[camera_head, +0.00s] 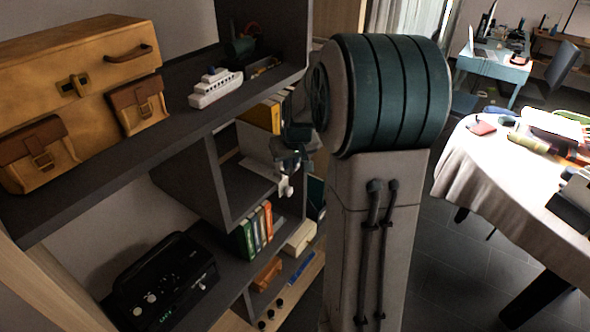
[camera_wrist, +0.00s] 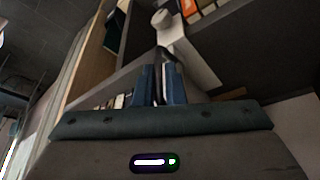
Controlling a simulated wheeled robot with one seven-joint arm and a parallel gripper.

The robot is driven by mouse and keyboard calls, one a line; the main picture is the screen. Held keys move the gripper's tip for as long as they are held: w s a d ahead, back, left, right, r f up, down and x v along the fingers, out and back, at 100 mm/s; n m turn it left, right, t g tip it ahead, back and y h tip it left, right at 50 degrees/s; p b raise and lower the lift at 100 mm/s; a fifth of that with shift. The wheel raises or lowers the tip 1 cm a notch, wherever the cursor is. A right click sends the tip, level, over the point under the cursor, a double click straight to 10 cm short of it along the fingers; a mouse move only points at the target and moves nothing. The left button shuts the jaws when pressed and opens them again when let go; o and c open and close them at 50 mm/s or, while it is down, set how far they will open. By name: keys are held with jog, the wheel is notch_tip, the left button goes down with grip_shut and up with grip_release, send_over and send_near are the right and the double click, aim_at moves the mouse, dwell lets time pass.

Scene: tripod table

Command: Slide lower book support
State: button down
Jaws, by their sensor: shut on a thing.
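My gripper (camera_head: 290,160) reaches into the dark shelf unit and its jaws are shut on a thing. In the wrist view my gripper's two blue fingers (camera_wrist: 163,78) stand close together with a narrow dark part between them. A white piece with a rounded end (camera_wrist: 165,19), probably the book support, lies right at the fingertips and runs down behind the right finger. In the head view a small white part (camera_head: 287,187) hangs just below the gripper. The exact grip contact is too small and dark to make out.
Green and orange books (camera_head: 255,229) stand upright on the shelf below the gripper, beside a white box (camera_head: 300,237) and an orange box (camera_head: 267,273). A toy ship (camera_head: 215,87) and a tan case (camera_head: 75,75) sit on the top shelf. A black device (camera_head: 165,283) is lower left.

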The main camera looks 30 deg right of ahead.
jog(key=shift+w+d, duration=0.15)
jog(key=shift+d, duration=0.1)
jog(key=c, duration=1.5)
grip_release()
jog(key=shift+c, duration=0.2)
jog(key=shift+r, duration=0.15)
jog(key=b+v, duration=0.2)
jog(key=v, duration=1.1)
jog(key=shift+r, duration=0.35)
